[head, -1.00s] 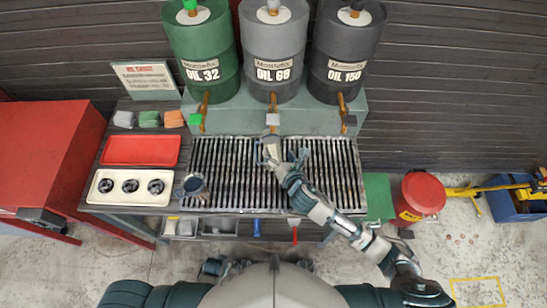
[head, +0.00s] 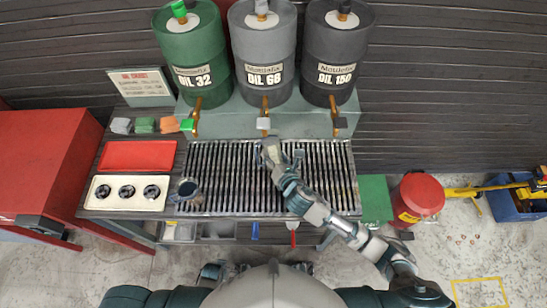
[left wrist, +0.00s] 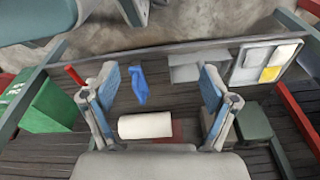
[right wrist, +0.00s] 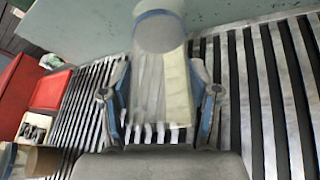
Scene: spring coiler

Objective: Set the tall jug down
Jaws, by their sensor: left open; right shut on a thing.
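The tall jug (right wrist: 160,85) is a pale, partly see-through vessel between the fingers of my right gripper (right wrist: 160,108). In the head view, this gripper (head: 272,158) is shut on the jug over the upper middle of the slatted grate (head: 325,180), in front of the middle tap. The jug's upright pose is hard to judge, and I cannot tell whether its base touches the slats.
A small dark jug (head: 187,189) stands at the grate's left end. Left of it are a white tray with several round parts (head: 110,206) and a red tray (head: 138,155). Oil drums (head: 263,60) with taps stand behind. The grate's right part is clear.

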